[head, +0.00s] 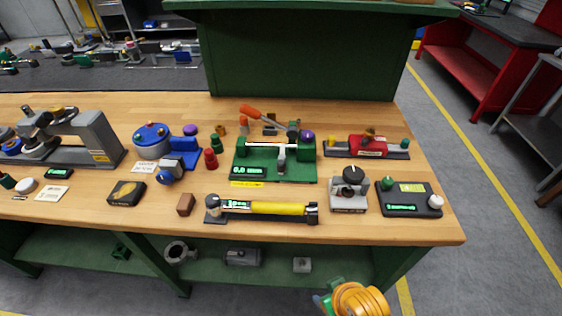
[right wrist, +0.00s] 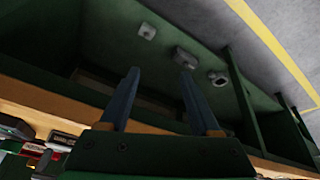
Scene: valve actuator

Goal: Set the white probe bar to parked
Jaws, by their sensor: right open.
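The white probe bar (head: 268,145) lies across the top of a green measuring fixture (head: 240,161) in the middle of the workbench in the head view. It runs roughly left to right between green end blocks, with a grey piece below its middle. A lit display on the fixture's front appears to read 0.0 mm. My right gripper (head: 320,301) is low in front of the bench, well away from the bar. Its two blue fingers (right wrist: 159,80) are apart and empty in the right wrist view. My left gripper is not in view.
A yellow cylinder gauge (head: 278,208) lies in front of the fixture. A black-knobbed grey device (head: 348,190) and a dark display box (head: 408,199) stand to the right. A red device (head: 368,147) is behind them. The bench's front edge (head: 400,242) lies between my gripper and these things.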

